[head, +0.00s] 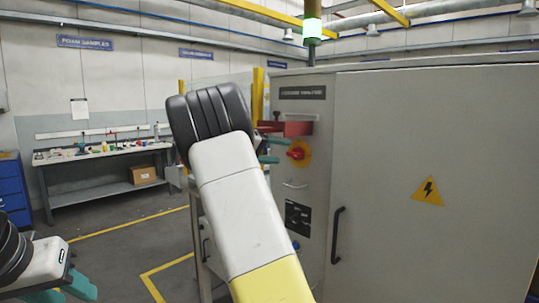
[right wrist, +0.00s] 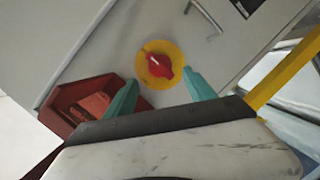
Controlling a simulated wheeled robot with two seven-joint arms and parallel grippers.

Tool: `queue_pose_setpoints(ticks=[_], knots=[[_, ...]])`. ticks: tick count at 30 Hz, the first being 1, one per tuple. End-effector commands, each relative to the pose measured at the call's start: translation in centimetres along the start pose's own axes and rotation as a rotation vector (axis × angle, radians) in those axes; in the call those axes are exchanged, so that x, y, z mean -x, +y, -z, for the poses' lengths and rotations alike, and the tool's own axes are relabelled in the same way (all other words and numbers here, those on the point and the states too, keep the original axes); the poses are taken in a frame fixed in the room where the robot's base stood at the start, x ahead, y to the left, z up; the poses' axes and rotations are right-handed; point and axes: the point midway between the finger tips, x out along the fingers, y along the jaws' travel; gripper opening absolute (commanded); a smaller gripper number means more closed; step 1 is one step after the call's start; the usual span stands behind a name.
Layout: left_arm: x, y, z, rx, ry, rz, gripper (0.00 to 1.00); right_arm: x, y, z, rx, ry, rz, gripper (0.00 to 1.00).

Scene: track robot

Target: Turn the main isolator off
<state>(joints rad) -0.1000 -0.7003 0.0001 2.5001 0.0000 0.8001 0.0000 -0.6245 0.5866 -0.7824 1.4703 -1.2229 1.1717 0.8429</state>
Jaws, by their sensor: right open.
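The main isolator is a red rotary knob (head: 299,152) on a round yellow plate, on the narrow grey panel of the cabinet. In the right wrist view the red knob (right wrist: 160,66) lies slantwise on its yellow disc. My right gripper (head: 273,150) is open, its teal fingers pointing at the panel just left of the knob in the head view. In the right wrist view the fingers (right wrist: 162,90) are spread, with the knob beyond the gap between them; contact is not visible. My left gripper (head: 72,291) shows only partly at the lower left, and its opening is unclear.
A red open box (right wrist: 92,100) with something red inside is fixed beside the isolator; it also shows in the head view (head: 298,128). A cabinet door with black handle (head: 336,235) is at right. A workbench (head: 100,155) stands at the back left.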

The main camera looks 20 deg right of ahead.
Motion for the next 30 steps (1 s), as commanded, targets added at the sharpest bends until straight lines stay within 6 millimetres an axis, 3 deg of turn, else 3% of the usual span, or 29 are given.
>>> queue_pose_setpoints(ticks=[3,9,21,30], knots=[[0.0,0.0,0.0,0.000,0.000,0.000,0.36,-2.2,0.0,-0.1,0.001,-0.004,-0.001,0.63],[0.0,0.0,0.0,0.000,0.000,0.000,0.36,-4.9,0.0,-0.1,0.001,-0.003,0.002,0.63],[0.0,0.0,0.0,0.000,0.000,0.000,0.36,-5.8,-0.1,-0.1,0.001,-0.002,0.004,0.63],[0.0,0.0,0.0,0.000,0.000,0.000,0.36,-5.8,-0.1,-0.1,0.001,-0.003,0.004,0.05]])
